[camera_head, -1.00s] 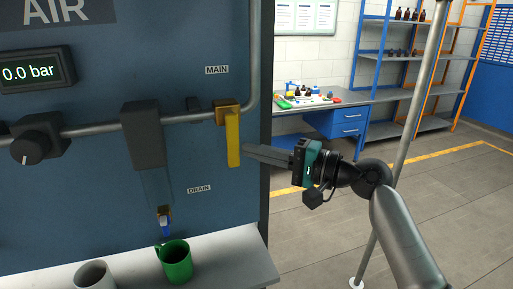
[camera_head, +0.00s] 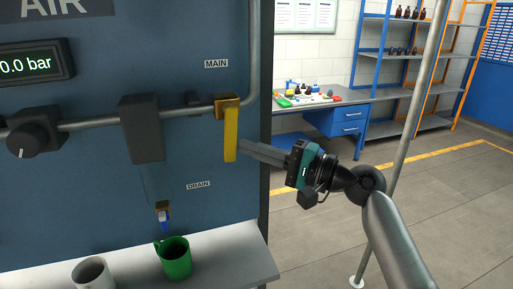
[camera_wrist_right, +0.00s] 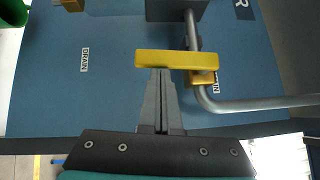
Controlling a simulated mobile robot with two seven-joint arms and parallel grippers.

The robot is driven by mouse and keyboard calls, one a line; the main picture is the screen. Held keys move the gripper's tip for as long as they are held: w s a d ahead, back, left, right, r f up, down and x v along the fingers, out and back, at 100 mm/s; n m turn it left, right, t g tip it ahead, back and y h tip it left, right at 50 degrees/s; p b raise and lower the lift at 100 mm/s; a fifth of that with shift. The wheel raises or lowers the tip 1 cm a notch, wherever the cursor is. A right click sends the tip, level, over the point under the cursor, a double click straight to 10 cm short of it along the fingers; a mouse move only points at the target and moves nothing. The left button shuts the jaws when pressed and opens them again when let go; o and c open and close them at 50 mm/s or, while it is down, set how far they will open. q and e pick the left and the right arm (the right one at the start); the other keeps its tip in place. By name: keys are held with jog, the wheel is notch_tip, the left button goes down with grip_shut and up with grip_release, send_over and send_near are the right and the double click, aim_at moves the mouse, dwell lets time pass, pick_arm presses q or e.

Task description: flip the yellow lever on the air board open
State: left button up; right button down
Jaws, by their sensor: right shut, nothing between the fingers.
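The yellow lever (camera_head: 231,135) hangs straight down from its brass valve (camera_head: 227,104) on the pipe of the blue air board (camera_head: 90,185), below the MAIN label. My right gripper (camera_head: 242,147) is shut and empty, with its fingertips close to the lever's right side. In the right wrist view the lever (camera_wrist_right: 178,60) lies across the picture just beyond the shut fingertips (camera_wrist_right: 155,72). I cannot tell whether they touch it. The gauge (camera_head: 35,64) reads 0.0 bar. My left gripper is not in view.
A green mug (camera_head: 174,258) and a white mug (camera_head: 93,273) stand on the shelf (camera_head: 232,262) below the board. A blue-handled drain valve (camera_head: 164,218) sits above the green mug. A grey post (camera_head: 405,140) rises behind my right arm. A workbench (camera_head: 350,95) stands farther back.

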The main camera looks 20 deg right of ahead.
jog(key=a+m+t+b, duration=0.1)
jog(key=a+f+m+t+y+b, duration=0.1)
jog(key=m+b, duration=0.1)
jog(key=shift+a+f+t, duration=0.1)
jog(key=shift+a+t, duration=0.2)
jog(key=a+r+m+t+h+b, duration=0.3)
jog(key=a+m+t, duration=0.4)
jog(key=m, duration=0.3)
jog(key=shift+s+a+r+b, duration=0.2)
jog(key=shift+r+b, duration=0.15)
jog(key=shift+r, duration=0.3)
jog(key=shift+a+r, duration=0.1)
jog(key=shift+r, duration=0.05)
